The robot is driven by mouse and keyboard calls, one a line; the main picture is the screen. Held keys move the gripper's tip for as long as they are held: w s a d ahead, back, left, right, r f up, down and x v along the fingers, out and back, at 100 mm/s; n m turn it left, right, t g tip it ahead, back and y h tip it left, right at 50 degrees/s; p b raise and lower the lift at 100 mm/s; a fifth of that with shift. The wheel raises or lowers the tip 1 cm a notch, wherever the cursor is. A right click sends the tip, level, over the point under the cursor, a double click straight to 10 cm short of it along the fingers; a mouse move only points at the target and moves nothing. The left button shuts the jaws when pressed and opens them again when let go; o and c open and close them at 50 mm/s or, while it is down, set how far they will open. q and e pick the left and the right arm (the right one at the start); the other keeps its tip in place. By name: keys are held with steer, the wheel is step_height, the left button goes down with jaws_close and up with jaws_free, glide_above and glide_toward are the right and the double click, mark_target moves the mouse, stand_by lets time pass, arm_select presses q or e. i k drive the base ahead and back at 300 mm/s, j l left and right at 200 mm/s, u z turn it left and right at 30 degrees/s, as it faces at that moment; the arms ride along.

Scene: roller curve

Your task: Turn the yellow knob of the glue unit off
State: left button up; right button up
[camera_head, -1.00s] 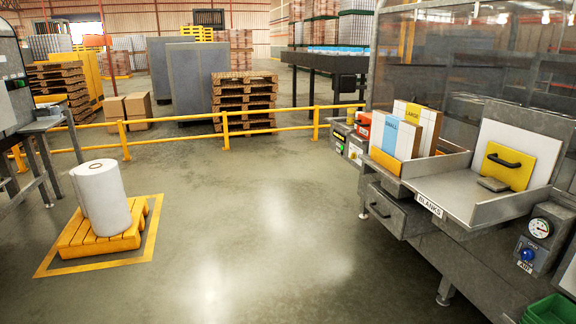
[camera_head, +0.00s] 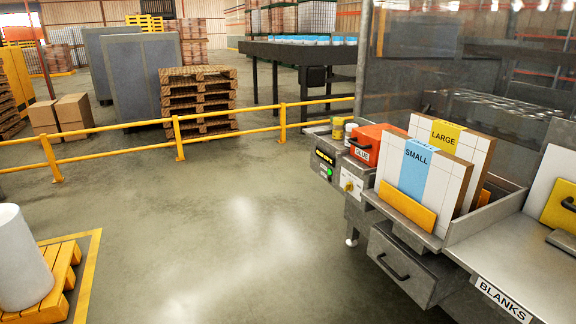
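The glue unit (camera_head: 378,143) is an orange box labelled GLUE on the left end of the grey machine at the right. Below it, a light front panel carries the yellow knob (camera_head: 347,187), which is small; I cannot tell its exact setting. To its left a dark panel (camera_head: 325,164) has a yellow display and a green light. Neither of my grippers shows in the head view.
Blank stacks marked SMALL (camera_head: 414,171) and LARGE (camera_head: 446,136) stand right of the glue unit. A drawer (camera_head: 399,263) sits below. A yellow railing (camera_head: 230,122) runs behind. A white roll (camera_head: 22,260) stands on a yellow pallet at left. The floor between is clear.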

mark_target(348, 186)
steer(key=i+j+z, duration=0.2)
steer(key=i+z, duration=0.2)
steer(key=i+j+z, duration=0.4)
steer(key=i, duration=0.15)
